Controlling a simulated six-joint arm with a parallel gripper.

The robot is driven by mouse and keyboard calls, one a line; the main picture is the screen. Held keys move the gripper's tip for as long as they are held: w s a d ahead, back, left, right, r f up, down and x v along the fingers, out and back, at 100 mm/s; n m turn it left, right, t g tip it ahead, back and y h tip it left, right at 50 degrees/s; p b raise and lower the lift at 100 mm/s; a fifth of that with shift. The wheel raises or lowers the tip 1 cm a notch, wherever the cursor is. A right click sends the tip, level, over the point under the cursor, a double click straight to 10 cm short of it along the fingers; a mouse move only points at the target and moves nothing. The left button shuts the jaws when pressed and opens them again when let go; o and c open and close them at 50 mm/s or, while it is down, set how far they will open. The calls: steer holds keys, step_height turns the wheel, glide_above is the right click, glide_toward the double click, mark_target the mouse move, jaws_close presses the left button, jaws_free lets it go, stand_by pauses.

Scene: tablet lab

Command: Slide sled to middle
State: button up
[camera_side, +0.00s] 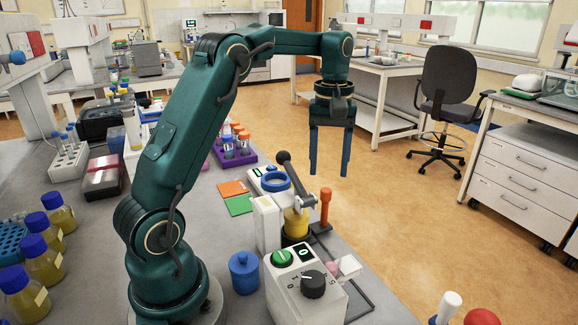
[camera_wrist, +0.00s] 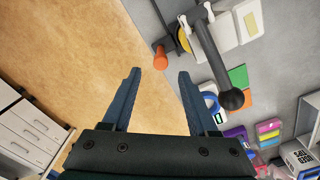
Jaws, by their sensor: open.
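My gripper (camera_side: 329,172) points down with its two blue fingers apart and nothing between them. It is raised, above and behind the bench-top press in the side view. In the wrist view my gripper (camera_wrist: 160,75) is also open and empty, with mostly floor beyond the fingertips. An upright orange handle (camera_side: 326,206) stands at the right side of the press, below my fingers and clear of them. It also shows in the wrist view (camera_wrist: 160,57), ahead of the fingertips. I cannot tell for certain which part is the sled; the orange handle seems to belong to it.
A dark lever with a ball end (camera_side: 283,157) rises over the yellow part (camera_side: 296,222) of the press. A control box (camera_side: 308,290) with a green button and black dial stands in front. A blue jar (camera_side: 244,272) is beside it. Open floor lies right of the bench.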

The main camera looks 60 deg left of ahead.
mark_target(326, 190)
steer(key=shift+f, duration=2.55)
jaws_close()
steer(key=shift+r, duration=0.1)
